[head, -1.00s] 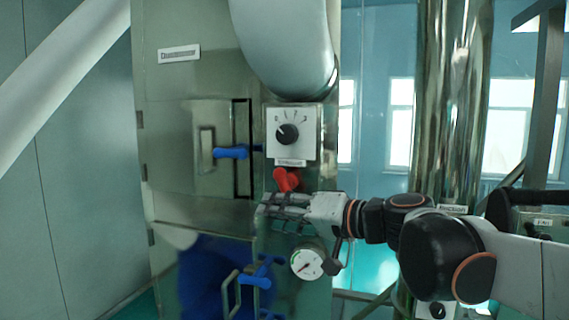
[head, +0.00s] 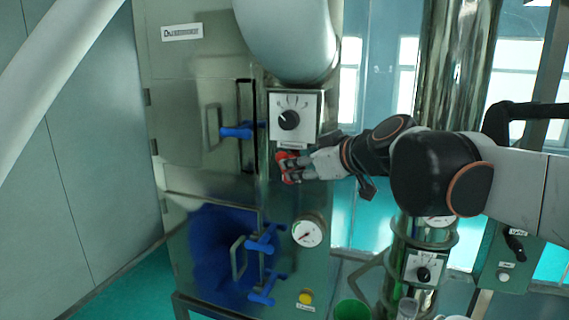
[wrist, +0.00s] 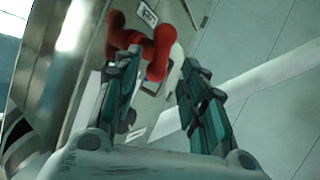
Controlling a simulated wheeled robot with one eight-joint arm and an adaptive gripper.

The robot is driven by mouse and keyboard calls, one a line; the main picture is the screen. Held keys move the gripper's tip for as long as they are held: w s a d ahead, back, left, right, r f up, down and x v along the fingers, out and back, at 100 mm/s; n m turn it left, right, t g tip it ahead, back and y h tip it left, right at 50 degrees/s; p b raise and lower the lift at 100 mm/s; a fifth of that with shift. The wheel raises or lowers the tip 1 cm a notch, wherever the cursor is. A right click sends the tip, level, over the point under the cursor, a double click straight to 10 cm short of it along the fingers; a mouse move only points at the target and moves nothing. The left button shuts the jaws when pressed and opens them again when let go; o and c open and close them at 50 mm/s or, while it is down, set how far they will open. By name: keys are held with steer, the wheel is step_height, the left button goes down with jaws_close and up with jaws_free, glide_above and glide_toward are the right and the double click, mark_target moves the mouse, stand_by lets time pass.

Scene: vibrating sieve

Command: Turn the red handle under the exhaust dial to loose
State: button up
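The red handle (head: 283,158) sits on the cabinet front just under the white dial plate with a black knob (head: 289,120). In the head view my gripper (head: 290,168) is at the handle and covers part of it. In the wrist view the red handle (wrist: 160,48) shows beyond the fingertips, with its lower end in the gap between them. The left finger overlaps the handle's other part; I cannot tell whether it touches. My gripper also shows in the wrist view (wrist: 160,65), with its fingers apart.
Blue latches (head: 240,131) are on the cabinet doors to the left. A round gauge (head: 308,232) is below my gripper, and a yellow button (head: 306,297) is lower. A large grey pipe (head: 287,40) hangs above the dial. A shiny column (head: 455,70) stands to the right.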

steer(key=p+x, duration=0.1)
steer(key=x, duration=0.6)
steer(key=shift+w, duration=0.1)
jaws_close()
